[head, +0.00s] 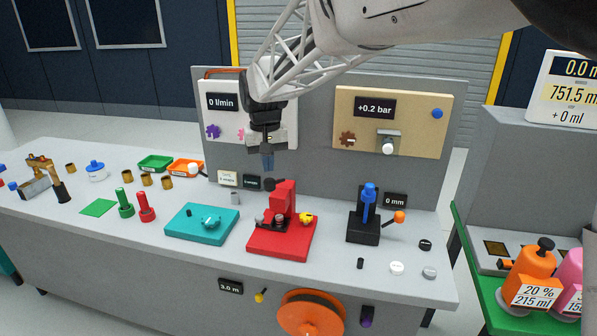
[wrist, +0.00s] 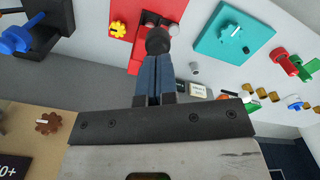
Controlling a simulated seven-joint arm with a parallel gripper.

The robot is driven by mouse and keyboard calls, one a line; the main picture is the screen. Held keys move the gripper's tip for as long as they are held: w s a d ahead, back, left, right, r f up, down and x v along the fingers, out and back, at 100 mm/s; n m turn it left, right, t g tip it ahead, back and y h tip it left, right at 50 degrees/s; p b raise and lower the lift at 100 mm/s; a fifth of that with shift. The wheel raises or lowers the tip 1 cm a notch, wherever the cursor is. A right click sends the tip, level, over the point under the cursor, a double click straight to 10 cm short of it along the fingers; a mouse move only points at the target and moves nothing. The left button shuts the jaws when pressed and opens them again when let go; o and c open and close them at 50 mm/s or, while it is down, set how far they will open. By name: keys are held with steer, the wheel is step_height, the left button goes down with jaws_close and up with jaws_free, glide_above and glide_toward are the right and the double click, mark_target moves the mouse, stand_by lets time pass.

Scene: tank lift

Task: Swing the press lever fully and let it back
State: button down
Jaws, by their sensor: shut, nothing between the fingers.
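The red press (head: 286,200) stands on the bench near the middle in the head view, on a red base plate. A dark lever knob (head: 269,184) sticks out at its upper left. The same dark round knob (wrist: 158,41) shows in the wrist view just beyond my fingertips. My gripper (head: 268,166) points down right above the knob, with its blue fingers shut and empty. In the wrist view my gripper (wrist: 159,60) overlaps the edge of the knob; I cannot tell whether they touch. The lever's arm is mostly hidden behind the knob.
A teal block (head: 192,232) lies left of the press. A black stand with a blue top (head: 368,205) and an orange-knobbed handle stands to the right. A grey back panel (head: 316,130) rises close behind my gripper. Small loose parts lie at the right.

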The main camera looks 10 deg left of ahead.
steer(key=shift+r, duration=1.25)
steer(key=shift+d, duration=0.15)
steer(key=s+d+r+m, duration=0.1)
steer(key=s+d, duration=0.3)
steer(key=d, duration=0.5)
steer(key=s+d+m+t, duration=0.1)
steer(key=s+d, duration=0.3)
steer(key=d, duration=0.5)
steer(key=s+d+r+m, duration=0.1)
steer(key=s+d, duration=0.3)
steer(key=d, duration=0.6)
steer(key=s+d+f+m, duration=0.1)
steer(key=s+d+f, duration=0.3)
steer(key=s+d, duration=0.3)
steer(key=s+d+f+m+t, duration=0.1)
steer(key=s+d+f+m, duration=0.1)
steer(key=s+d+f, duration=0.2)
steer(key=s+d, duration=0.3)
steer(key=s, duration=0.5)
steer(key=shift+d+t, duration=0.3)
